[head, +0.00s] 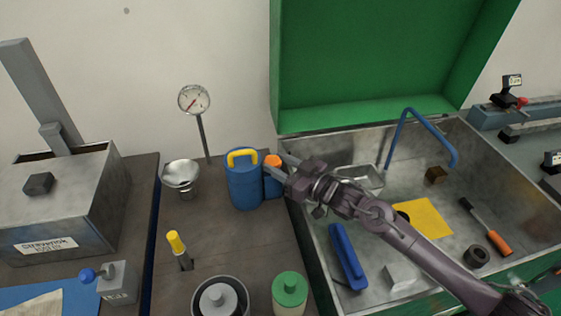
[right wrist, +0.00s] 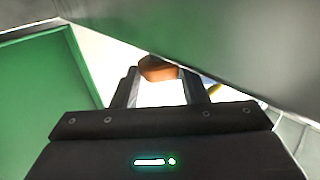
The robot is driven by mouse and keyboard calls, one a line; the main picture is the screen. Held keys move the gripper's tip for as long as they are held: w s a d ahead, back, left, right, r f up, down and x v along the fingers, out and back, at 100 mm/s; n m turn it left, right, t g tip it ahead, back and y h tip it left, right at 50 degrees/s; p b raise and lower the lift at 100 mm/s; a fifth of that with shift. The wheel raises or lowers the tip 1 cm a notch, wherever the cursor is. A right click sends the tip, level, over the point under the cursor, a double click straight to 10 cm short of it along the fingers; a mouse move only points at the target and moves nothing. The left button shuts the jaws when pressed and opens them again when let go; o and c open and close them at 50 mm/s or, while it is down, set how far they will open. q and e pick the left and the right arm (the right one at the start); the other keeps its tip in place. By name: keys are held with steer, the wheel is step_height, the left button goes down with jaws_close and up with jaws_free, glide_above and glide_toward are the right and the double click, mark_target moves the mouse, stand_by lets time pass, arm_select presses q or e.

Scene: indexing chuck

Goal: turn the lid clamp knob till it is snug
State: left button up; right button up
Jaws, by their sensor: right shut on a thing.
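My right gripper (head: 283,166) reaches in from the right, over the left wall of the open green-lidded box. Its jaws are shut on an orange knob-like piece (head: 272,161), which sits above a small blue body (head: 272,184). In the right wrist view the orange piece (right wrist: 158,69) shows between the two fingertips, and a large grey surface cuts across the top right. The view does not show whether this piece is the lid clamp knob, or how tight it is. My left gripper is not in view.
A blue can (head: 243,185) with a yellow handle stands right beside the gripper. A dial gauge (head: 194,100) and a metal funnel (head: 181,175) stand to its left. The metal bin (head: 330,180) holds tools and a blue hooked bar (head: 431,130). A grey box (head: 75,205) is far left.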

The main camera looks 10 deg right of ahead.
steer(key=o, duration=1)
steer(key=shift+c, duration=0.2)
steer(key=b+v, duration=0.1)
steer(key=v, duration=0.6)
steer(key=shift+s+d, duration=0.25)
steer(key=shift+s, duration=0.1)
